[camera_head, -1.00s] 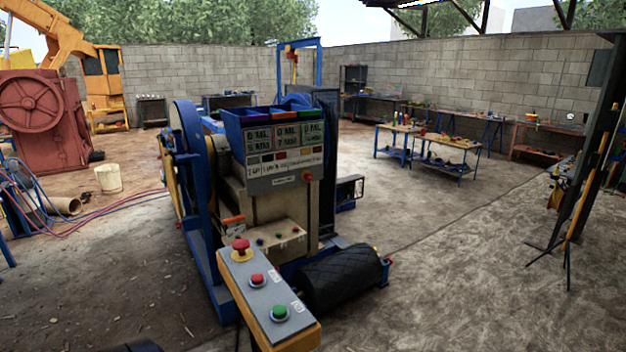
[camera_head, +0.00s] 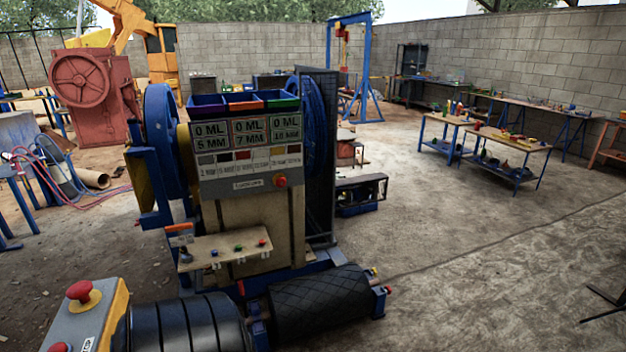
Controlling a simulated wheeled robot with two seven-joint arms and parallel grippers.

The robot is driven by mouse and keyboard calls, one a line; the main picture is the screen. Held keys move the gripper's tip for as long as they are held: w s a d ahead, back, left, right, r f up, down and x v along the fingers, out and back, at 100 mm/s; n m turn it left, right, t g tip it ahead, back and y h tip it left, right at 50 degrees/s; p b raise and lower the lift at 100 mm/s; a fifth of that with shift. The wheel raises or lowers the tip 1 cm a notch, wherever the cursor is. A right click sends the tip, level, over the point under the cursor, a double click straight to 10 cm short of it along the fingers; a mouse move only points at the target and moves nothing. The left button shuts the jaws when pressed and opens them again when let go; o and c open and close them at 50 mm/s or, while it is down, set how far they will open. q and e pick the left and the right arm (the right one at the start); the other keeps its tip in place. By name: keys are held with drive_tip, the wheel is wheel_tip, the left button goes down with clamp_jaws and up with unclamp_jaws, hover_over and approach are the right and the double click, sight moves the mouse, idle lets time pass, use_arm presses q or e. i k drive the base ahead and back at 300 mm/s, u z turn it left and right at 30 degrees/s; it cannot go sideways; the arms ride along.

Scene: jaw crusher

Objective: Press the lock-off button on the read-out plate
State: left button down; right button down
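The read-out plate (camera_head: 250,158) is a grey panel on the front of the jaw crusher (camera_head: 245,215), with display boxes reading "0 ML" and "5 MM", "7 MM" and a third size. A red button (camera_head: 280,181) sits at the plate's lower right corner, beside a small label. It is the only red round button on the plate; the label is too small to read surely. Neither of my grippers shows in the head view.
A control box (camera_head: 85,318) with red buttons stands at the lower left. A black roller (camera_head: 322,300) lies before the crusher. A small shelf with coloured buttons (camera_head: 222,252) juts from its front.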

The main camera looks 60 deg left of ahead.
sight(280, 182)
drive_tip(key=i, duration=0.6)
drive_tip(key=u, duration=1.8)
drive_tip(key=i, duration=2.4)
drive_tip(key=u, duration=0.35)
